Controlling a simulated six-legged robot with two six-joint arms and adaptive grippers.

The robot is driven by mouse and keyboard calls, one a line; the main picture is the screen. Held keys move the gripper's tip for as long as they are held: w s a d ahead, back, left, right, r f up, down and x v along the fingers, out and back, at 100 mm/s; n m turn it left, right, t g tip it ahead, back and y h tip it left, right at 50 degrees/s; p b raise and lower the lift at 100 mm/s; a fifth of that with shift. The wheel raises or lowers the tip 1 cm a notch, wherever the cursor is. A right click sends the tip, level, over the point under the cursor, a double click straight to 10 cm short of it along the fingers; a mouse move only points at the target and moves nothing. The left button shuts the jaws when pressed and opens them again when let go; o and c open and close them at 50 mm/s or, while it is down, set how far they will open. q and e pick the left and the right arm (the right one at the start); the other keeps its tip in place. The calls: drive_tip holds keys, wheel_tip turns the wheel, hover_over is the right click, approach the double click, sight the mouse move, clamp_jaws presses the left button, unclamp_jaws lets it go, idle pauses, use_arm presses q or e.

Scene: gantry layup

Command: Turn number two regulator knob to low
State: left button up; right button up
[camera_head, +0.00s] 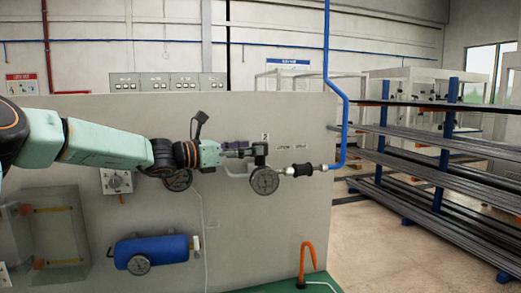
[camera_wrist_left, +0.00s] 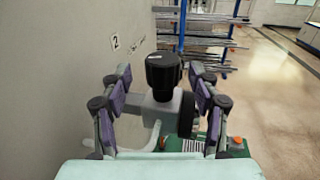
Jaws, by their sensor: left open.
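The number two regulator (camera_head: 259,151) is mounted on the grey panel below a "2" label (camera_head: 265,136), with a round gauge (camera_head: 264,181) under it. In the left wrist view its black knob (camera_wrist_left: 163,69) stands upright with a small pale mark on top; I cannot read the setting. The grey regulator body (camera_wrist_left: 157,106) shows below the knob. My left gripper (camera_head: 240,150) reaches in from the left. In the wrist view its open purple-padded fingers (camera_wrist_left: 160,88) are on both sides of the regulator, with visible gaps to the knob. My right gripper is out of view.
Another gauge (camera_head: 178,181) is partly behind my left arm. A blue tank (camera_head: 152,252) and a clear box (camera_head: 50,235) are lower left. A blue pipe (camera_head: 345,120) runs down at the regulator's right. An orange hook (camera_head: 307,262) stands below. Racks of bars (camera_head: 440,175) are at right.

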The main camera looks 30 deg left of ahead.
sight(259, 143)
use_arm(q)
drive_tip(key=shift+w+d+r, duration=0.1)
drive_tip(key=shift+w+d, duration=0.75)
drive_tip(key=shift+w, duration=0.05)
drive_tip(key=shift+w+d+r, duration=0.1)
drive_tip(key=shift+w+d, duration=0.05)
drive_tip(key=shift+w, duration=0.65)
drive_tip(key=shift+s+d, duration=0.1)
drive_tip(key=shift+s, duration=0.1)
drive_tip(key=c, duration=0.4)
drive_tip(key=shift+a, duration=0.2)
drive_tip(key=c, duration=0.4)
drive_tip(key=shift+d, duration=0.1)
drive_tip(key=c, duration=0.4)
